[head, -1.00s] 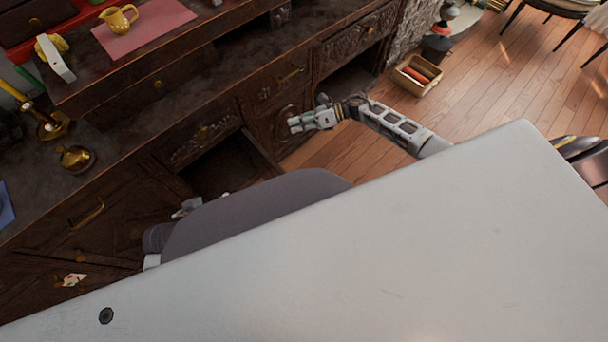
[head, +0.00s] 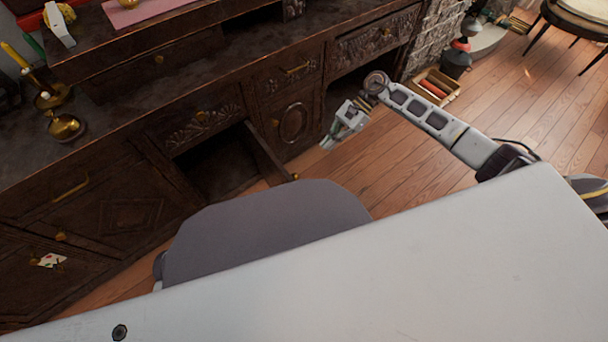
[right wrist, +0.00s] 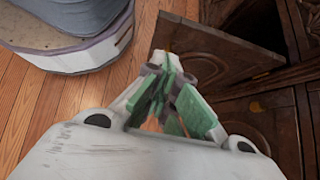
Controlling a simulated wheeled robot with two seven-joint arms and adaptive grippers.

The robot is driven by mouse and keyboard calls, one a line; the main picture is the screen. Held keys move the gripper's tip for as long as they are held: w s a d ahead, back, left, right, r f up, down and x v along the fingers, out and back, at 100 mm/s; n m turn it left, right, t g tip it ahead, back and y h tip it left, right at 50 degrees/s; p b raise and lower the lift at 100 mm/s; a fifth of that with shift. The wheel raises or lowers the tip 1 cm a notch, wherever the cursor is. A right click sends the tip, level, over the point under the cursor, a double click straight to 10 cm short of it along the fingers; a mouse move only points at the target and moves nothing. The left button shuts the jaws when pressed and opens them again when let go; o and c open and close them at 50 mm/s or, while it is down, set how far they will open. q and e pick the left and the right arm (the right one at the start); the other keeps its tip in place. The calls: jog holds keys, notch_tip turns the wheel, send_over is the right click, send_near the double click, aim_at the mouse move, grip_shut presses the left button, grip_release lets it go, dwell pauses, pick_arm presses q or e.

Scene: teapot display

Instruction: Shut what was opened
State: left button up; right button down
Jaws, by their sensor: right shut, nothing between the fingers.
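The dark wooden sideboard (head: 130,165) has one cabinet door (head: 262,156) standing open, swung out from the front, with a brass knob at its outer edge. The dark compartment (head: 215,172) to its left is exposed. In the right wrist view the open door (right wrist: 215,48) stands beyond the fingers. My right gripper (head: 332,141) is in front of the sideboard, right of the open door and apart from it, pointing down and left. Its green-padded fingers (right wrist: 172,98) are shut and empty. My left gripper is not in view.
A door with an oval panel (head: 293,123) is shut, right of the open one. Further right is another dark opening (head: 345,90). A box of red items (head: 435,87) sits on the floor. The wooden floor (head: 400,145) around my right gripper is clear.

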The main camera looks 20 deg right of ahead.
jog(key=shift+d, duration=0.1)
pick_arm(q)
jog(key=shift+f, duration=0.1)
pick_arm(e)
jog(key=shift+s, duration=0.1)
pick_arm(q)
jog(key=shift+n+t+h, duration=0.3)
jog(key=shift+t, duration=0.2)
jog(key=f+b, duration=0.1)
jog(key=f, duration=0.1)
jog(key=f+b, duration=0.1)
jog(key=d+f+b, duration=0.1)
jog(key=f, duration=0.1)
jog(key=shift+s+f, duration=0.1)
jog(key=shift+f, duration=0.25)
pick_arm(e)
jog(key=a+r+x, duration=0.1)
jog(key=r+x, duration=0.1)
jog(key=x, duration=1.1)
jog(key=shift+s+a, duration=0.3)
jog(key=shift+a, duration=0.05)
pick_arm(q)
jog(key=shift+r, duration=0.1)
